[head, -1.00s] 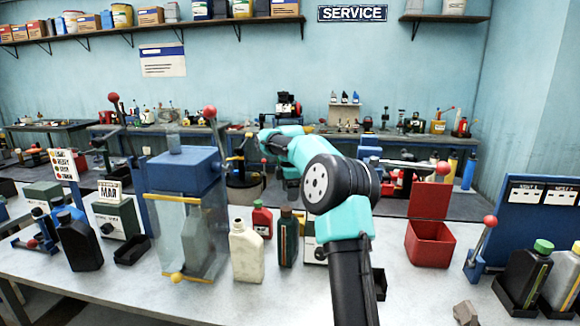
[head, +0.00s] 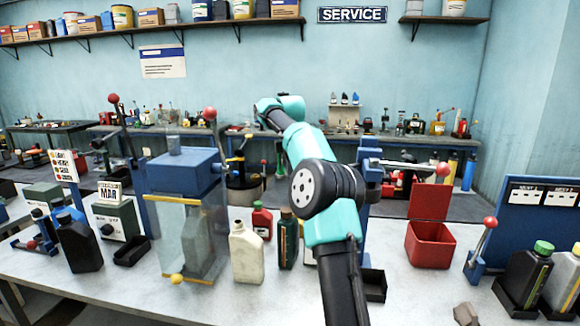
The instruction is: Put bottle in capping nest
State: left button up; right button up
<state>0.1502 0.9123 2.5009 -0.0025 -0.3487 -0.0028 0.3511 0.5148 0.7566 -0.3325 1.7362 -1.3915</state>
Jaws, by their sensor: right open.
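My right arm (head: 325,190) rises from the bottom centre and reaches back over the bench. Its gripper is open; its fingers are hard to make out at the far end of the arm. A cream bottle (head: 246,255) stands uncapped left of the arm. A dark green bottle (head: 288,243) and a small red bottle (head: 262,221) stand beside it. A blue lever press (head: 370,180) stands partly behind my arm, with a black tray (head: 374,286) at its foot that looks like the capping nest. The tray looks empty. My left gripper is out of view.
A clear-fronted blue cabinet (head: 184,177) stands left of the cream bottle. A black bottle (head: 78,243) stands farther left. An open red box (head: 430,243) is right of the press. A grey lump (head: 466,314) lies near the front edge.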

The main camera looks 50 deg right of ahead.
jog(key=shift+o, duration=0.5)
jog(key=shift+s+a+m, duration=0.15)
jog(key=shift+a+m, duration=0.25)
jog(key=shift+m, duration=0.6)
jog(key=shift+f, duration=0.1)
notch_tip(320, 180, down, 12)
jog(key=shift+f, duration=0.1)
